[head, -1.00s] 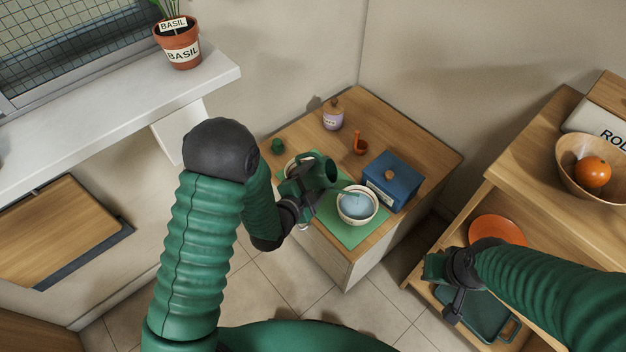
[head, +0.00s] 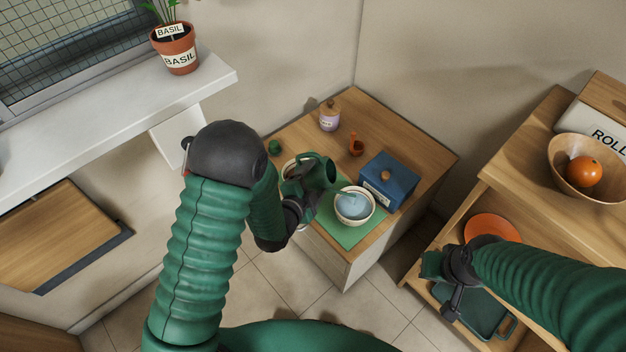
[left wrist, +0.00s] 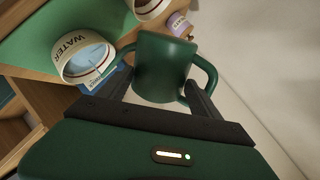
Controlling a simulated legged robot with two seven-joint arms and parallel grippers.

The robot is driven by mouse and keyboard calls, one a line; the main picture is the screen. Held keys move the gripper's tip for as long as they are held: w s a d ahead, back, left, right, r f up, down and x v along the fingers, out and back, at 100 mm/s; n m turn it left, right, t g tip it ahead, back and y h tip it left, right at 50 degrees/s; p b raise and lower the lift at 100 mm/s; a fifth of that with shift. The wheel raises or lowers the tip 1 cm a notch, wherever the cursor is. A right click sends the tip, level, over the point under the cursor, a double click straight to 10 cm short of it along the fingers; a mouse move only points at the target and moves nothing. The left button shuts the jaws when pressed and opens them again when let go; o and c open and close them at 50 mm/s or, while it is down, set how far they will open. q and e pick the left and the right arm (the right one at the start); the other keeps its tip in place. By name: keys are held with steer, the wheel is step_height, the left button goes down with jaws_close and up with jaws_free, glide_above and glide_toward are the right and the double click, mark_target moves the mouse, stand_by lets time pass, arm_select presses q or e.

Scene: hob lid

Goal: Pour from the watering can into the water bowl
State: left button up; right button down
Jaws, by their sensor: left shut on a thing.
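My left gripper (head: 296,208) is shut on the green watering can (head: 319,174) and holds it over the left part of the green mat. In the left wrist view the can (left wrist: 163,66) sits between the two dark fingers (left wrist: 158,96). Its thin spout points at the water bowl (head: 352,208), with the tip at or over the near rim. The bowl is cream, marked WATER in the left wrist view (left wrist: 84,57), and bluish water shows in it.
The green mat (head: 348,236) lies on a wooden cabinet (head: 420,147). A blue box (head: 388,182) stands close right of the bowl. A lilac jar (head: 329,118), an orange scoop (head: 356,146) and a second, partly hidden bowl (left wrist: 150,8) are also there. An orange plate (head: 492,228) is on the right shelf.

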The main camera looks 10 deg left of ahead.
mark_target(323, 176)
arm_select(q)
steer(key=shift+d+r+m+y+p, duration=0.6)
steer(key=shift+d+r+m+p, duration=0.2)
steer(key=shift+d+r+p, duration=0.5)
stand_by(1.1)
steer(key=shift+a+f, duration=0.1)
steer(key=shift+f, duration=0.1)
steer(key=a+f+n+h+b, duration=0.1)
steer(key=a+f+b, duration=0.1)
steer(key=b, duration=0.1)
steer(key=a+f+n+h+b, duration=0.1)
steer(key=f+b, duration=0.2)
steer(key=b, duration=0.1)
steer(key=a+f+n+h+b, duration=0.1)
steer(key=a+f+n+b, duration=0.1)
steer(key=f+b, duration=0.1)
steer(key=shift+a+f+t, duration=0.25)
steer(key=shift+a+t, duration=0.05)
steer(key=shift+a, duration=0.05)
step_height(323, 176, up, 3)
steer(key=n+t+h+b, duration=0.1)
steer(key=n, duration=0.2)
steer(key=n+t+h+b, duration=0.1)
steer(key=n+h, duration=0.1)
steer(key=n, duration=0.1)
steer(key=shift+s+n+t, duration=0.1)
steer(key=shift+n+t, duration=0.2)
steer(key=shift+r, duration=0.2)
steer(key=shift+d+f, duration=0.1)
